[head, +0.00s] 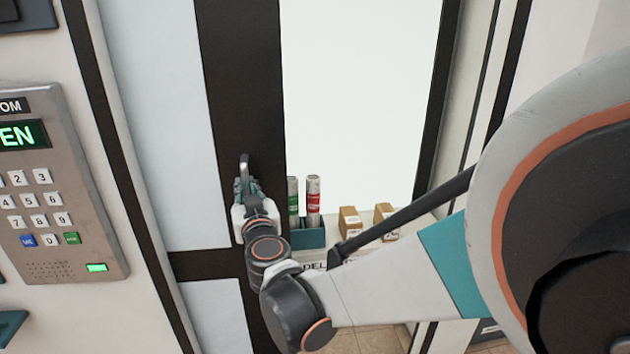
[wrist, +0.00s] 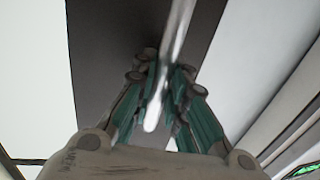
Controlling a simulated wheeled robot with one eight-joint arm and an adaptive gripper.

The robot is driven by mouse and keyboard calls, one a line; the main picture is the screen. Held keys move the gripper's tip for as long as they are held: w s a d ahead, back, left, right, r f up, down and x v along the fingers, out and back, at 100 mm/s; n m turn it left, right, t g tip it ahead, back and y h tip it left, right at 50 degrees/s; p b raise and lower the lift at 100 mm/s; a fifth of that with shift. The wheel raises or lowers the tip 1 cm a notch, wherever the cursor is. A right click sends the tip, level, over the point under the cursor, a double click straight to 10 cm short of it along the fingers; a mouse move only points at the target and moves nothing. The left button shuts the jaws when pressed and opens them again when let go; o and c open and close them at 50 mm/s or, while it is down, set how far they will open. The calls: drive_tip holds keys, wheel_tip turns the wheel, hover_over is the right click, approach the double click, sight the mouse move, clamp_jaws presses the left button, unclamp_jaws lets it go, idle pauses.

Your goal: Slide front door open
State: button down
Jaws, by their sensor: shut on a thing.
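The front door (head: 235,90) has a dark frame with pale frosted panels and stands partly open, with a gap to the right of its dark edge. A metal bar handle (head: 244,163) is fixed upright on that dark edge. My gripper (head: 246,187) is shut on the handle, whose upper end sticks out above the fingers. In the wrist view the handle (wrist: 181,35) runs down between the teal fingers (wrist: 163,95), against the dark door frame. The exact finger contact is partly hidden by my wrist.
A keypad (head: 55,190) with a lit green display is on the wall at left. Through the gap, a shelf holds green and red tubes (head: 313,195) in a teal holder and small cardboard boxes (head: 350,220). A dark door post (head: 440,90) bounds the gap at right.

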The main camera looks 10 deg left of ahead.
approach(207, 184)
drive_tip(key=x, duration=0.5)
drive_tip(key=shift+w+a+f, duration=0.1)
drive_tip(key=shift+w, duration=0.05)
drive_tip(key=c, duration=1.6)
unclamp_jaws()
drive_tip(key=shift+a, duration=0.1)
drive_tip(key=w+d, duration=0.3)
drive_tip(key=d, duration=0.6)
drive_tip(key=w+d, duration=0.3)
drive_tip(key=d, duration=0.7)
drive_tip(key=w+d, duration=0.3)
drive_tip(key=d, duration=0.6)
drive_tip(key=shift+w+d, duration=0.15)
drive_tip(key=shift+d, duration=0.25)
